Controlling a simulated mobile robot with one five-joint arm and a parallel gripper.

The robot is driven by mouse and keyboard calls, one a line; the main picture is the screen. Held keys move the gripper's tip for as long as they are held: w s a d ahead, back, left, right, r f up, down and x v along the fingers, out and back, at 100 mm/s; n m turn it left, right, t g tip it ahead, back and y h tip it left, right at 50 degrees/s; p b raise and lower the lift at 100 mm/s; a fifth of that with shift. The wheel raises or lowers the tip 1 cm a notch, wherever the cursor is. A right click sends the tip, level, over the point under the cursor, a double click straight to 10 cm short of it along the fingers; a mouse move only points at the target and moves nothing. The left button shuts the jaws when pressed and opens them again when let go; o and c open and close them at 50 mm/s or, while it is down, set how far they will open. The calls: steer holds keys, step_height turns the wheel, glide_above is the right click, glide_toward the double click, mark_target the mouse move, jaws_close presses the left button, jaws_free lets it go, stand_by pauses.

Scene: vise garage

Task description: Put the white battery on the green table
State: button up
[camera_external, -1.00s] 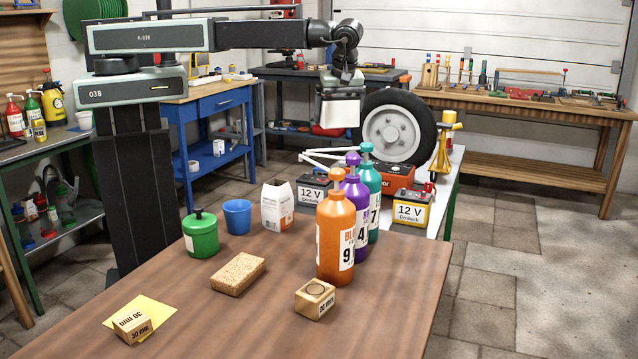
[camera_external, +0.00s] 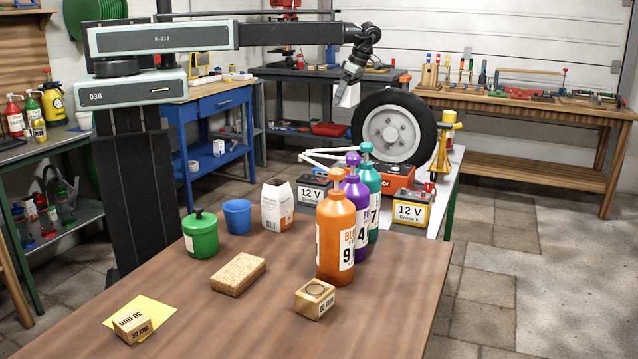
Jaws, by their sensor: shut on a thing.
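My gripper (camera_external: 351,78) is high above the workshop, left of the wheel in the picture, and points down at a tilt. It is shut on a white block-shaped thing (camera_external: 347,96), which looks like the white battery. The gripper hides part of it, and it hangs in the air. A pale-topped table (camera_external: 458,158) with a green leg stands behind the brown table. At the left, another bench with a grey top (camera_external: 50,148) has a green frame. I cannot tell which of these is the green table.
The pale-topped table bears a wheel (camera_external: 391,136), a yellow jack (camera_external: 441,150), a black battery (camera_external: 313,188) and a yellow battery (camera_external: 411,206). Orange (camera_external: 335,240), purple and teal bottles stand on the brown table (camera_external: 225,325). A blue bench (camera_external: 215,104) is behind.

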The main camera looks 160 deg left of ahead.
step_height(320, 180, down, 28)
steer(key=b, duration=2.8)
steer(key=shift+f, duration=0.15)
steer(key=o, duration=1.7)
steer(key=p+v, duration=1.1)
steer(key=v, duration=0.1)
steer(key=shift+r, duration=0.2)
